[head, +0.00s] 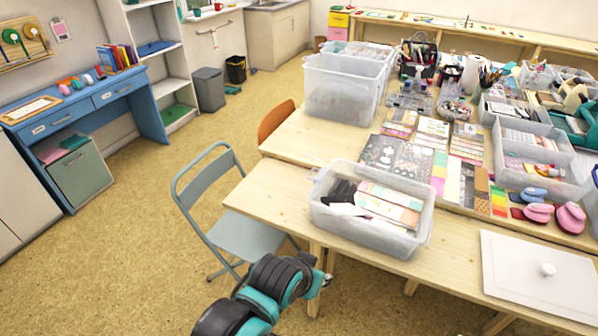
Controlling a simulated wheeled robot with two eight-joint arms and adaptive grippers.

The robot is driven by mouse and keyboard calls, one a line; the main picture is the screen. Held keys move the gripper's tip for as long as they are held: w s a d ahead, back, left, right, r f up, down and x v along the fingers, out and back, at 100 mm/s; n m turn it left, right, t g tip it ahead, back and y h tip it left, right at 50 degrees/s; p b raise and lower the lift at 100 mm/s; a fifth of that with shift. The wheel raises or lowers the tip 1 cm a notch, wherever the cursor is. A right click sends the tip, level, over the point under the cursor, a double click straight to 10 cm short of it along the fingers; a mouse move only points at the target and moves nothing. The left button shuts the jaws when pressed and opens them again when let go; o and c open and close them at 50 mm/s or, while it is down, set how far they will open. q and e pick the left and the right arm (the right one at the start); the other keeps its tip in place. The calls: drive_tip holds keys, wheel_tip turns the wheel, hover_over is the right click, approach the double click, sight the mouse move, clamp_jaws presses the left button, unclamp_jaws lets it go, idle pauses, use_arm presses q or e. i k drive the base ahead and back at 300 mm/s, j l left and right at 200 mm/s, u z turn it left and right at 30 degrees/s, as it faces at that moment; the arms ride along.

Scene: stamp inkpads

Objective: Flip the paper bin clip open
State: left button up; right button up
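The paper bin (425,238) is a clear, whitish plastic bin on the near wooden table, with no lid on it. Papers, patterned sheets and something black lie inside it. A small light part, possibly a clip, juts from its back left rim; it is too small to tell its position. My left arm comes in from the bottom. Its gripper (326,281) is small and dark in this view, in front of the table's front edge, below and left of the bin and apart from it. Whether it is open or shut does not show. My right gripper is out of view.
A white flat panel with a knob (510,270) lies on the table at right. Larger clear bins (340,90) stand at the back. Paper sheets, stamps and inkpads cover the table behind the bin. A grey-blue folding chair (245,232) stands left of the table.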

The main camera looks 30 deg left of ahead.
sight(323, 171)
drive_tip(key=j, duration=0.5)
drive_tip(key=j+z, duration=0.15)
drive_tip(key=j, duration=0.35)
drive_tip(key=k+j, duration=0.15)
drive_tip(key=j, duration=0.4)
drive_tip(key=j+z, duration=0.15)
drive_tip(key=j, duration=0.35)
drive_tip(key=k+j, duration=0.15)
drive_tip(key=j, duration=0.35)
drive_tip(key=i+z, duration=0.05)
